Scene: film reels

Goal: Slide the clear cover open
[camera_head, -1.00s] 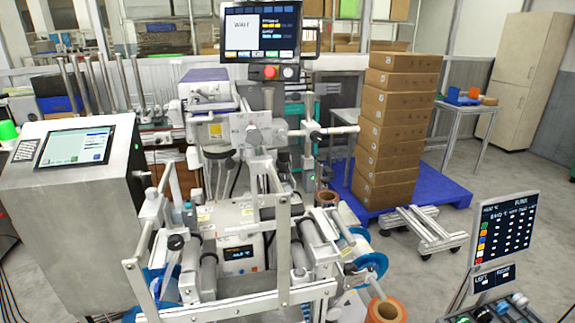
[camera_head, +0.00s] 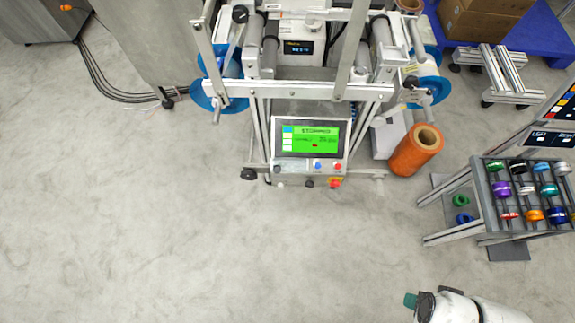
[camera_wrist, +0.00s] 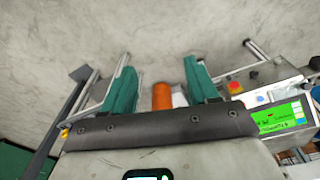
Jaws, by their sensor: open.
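I cannot make out a clear cover for certain. A metal guard frame (camera_head: 290,90) spans the front of the machine, with upright bars at its sides and centre; any clear panel in it is too faint to tell. The machine's front panel with a green screen (camera_head: 308,139) also shows in the wrist view (camera_wrist: 280,117).
An orange roll (camera_head: 415,150) stands on the floor right of the machine. Blue reels (camera_head: 215,92) flank the machine. The floor (camera_head: 180,250) in front is clear.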

